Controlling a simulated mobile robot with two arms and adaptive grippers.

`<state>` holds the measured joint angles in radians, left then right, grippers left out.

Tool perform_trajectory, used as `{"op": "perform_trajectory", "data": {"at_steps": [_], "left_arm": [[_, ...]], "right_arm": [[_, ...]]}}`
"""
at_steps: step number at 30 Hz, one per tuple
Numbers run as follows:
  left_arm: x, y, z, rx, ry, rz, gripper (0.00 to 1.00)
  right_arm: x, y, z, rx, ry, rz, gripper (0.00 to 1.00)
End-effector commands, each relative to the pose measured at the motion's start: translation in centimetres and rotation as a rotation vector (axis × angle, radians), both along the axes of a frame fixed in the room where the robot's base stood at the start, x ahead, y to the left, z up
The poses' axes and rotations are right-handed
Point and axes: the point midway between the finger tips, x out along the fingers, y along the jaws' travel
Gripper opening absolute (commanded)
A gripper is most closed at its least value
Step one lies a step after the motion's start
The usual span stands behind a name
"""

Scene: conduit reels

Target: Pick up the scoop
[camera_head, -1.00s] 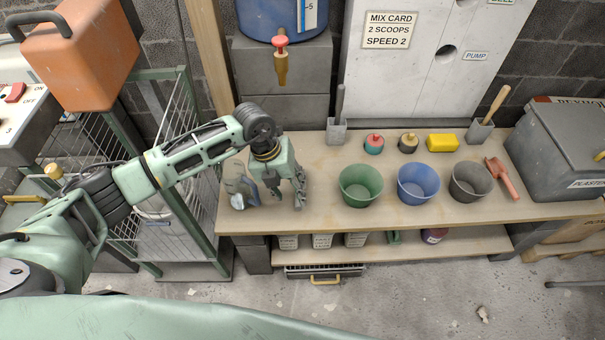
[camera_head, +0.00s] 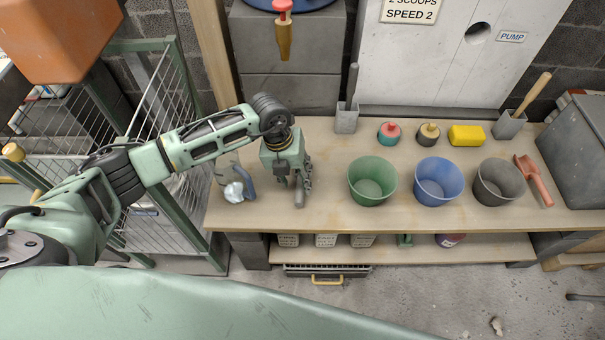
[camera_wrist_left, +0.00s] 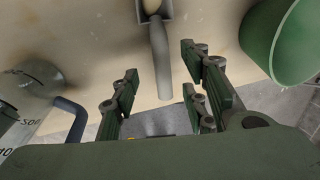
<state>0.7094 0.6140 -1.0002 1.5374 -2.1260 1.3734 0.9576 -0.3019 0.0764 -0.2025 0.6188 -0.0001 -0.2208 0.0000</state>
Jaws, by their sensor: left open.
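A grey scoop lies on the bench. In the left wrist view its handle (camera_wrist_left: 160,62) points down between the fingers and its pan (camera_wrist_left: 153,10) is at the top edge, partly cut off. In the head view only the handle end (camera_head: 299,198) shows clearly; my gripper hides the rest. My left gripper (camera_head: 293,181) points down over the scoop. In the left wrist view its fingers (camera_wrist_left: 160,90) are open, one side left of the handle and the other right, with gaps. My right gripper is not in view.
A clear jug (camera_head: 233,184) stands close left of the gripper. A green bucket (camera_head: 372,183) is close right, then blue (camera_head: 438,182) and grey (camera_head: 497,184) ones. A red-orange hand tool (camera_head: 534,180) lies at the right. The bench front (camera_head: 330,222) is clear.

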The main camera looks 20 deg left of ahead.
Motion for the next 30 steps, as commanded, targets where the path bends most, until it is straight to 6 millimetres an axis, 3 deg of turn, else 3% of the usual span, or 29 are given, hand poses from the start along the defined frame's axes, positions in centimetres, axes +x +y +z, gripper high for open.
{"op": "perform_trajectory", "data": {"at_steps": [12,21,30], "left_arm": [[0.3,-1.4,-5.2,0.0,0.001,-0.001,0.41],[0.4,-1.4,-5.6,0.0,-0.001,-0.001,0.4],[0.4,-1.4,-5.5,0.0,-0.001,-0.001,0.14]], "right_arm": [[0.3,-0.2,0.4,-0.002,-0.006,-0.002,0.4],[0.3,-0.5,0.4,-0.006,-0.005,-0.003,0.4],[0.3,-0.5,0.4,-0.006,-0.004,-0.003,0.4]]}}
